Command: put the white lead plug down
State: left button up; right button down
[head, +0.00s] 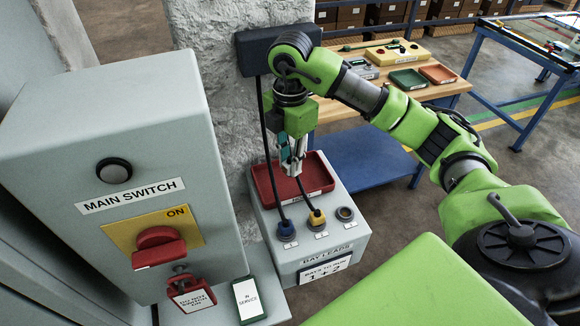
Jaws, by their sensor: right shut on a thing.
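My right gripper (292,160) points down over the red tray (264,187) on top of the grey bay leads box (290,250). It is shut on the white lead plug (291,169), which is small and partly hidden between the fingers. I cannot tell whether the plug touches the tray. A blue plug (285,229) and a yellow plug (317,217) sit in the left and middle sockets of the box. The right socket (345,213) is empty. My left gripper is not in view.
A grey main switch cabinet (110,150) with a red knob (158,246) stands close on the left. Black cables hang from a dark wall box (249,51) beside the gripper. A wooden bench (345,106) with trays is behind my right arm.

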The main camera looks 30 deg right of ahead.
jog(key=w+d+f, duration=0.1)
jog(key=w+d+f+p, duration=0.1)
jog(key=f, duration=0.1)
jog(key=w+d+f+p, duration=0.1)
jog(key=f, duration=0.1)
jog(key=shift+w, duration=0.35)
jog(key=shift+w+d+f, duration=0.2)
jog(key=shift+w+f, duration=0.15)
jog(key=shift+f, duration=0.1)
notch_tip(320, 180, down, 3)
jog(key=p, duration=0.2)
jog(key=shift+r+p, duration=0.1)
jog(key=shift+p, duration=0.25)
jog(key=shift+f, duration=0.2)
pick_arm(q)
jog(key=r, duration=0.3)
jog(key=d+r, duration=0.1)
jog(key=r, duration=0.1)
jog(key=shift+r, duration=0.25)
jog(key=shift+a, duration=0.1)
pick_arm(e)
jog(key=shift+f, duration=0.25)
jog(key=c, duration=1.9)
grip_release()
jog(key=shift+r, duration=0.1)
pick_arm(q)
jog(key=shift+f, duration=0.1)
